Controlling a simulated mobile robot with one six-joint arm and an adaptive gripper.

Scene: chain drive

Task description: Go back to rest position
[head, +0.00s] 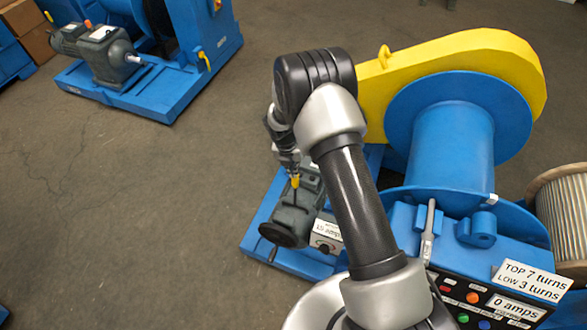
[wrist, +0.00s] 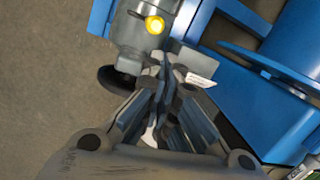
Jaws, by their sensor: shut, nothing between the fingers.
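My gripper (wrist: 166,75) shows large in the wrist view, with its fingers together and nothing held between them. In the head view, my arm reaches forward from the bottom, bends at the top and hangs down over the grey motor (head: 296,212). In the wrist view, the grey motor (wrist: 142,38) with a yellow cap (wrist: 154,24) lies just beyond the fingertips. I cannot tell whether the fingertips touch it.
A blue winch drum (head: 450,140) with a yellow chain guard (head: 480,55) stands to the right of my arm. A control panel (head: 480,300) with labels is at the lower right. Another blue machine (head: 170,80) is at the upper left. The grey floor (head: 120,210) on the left is clear.

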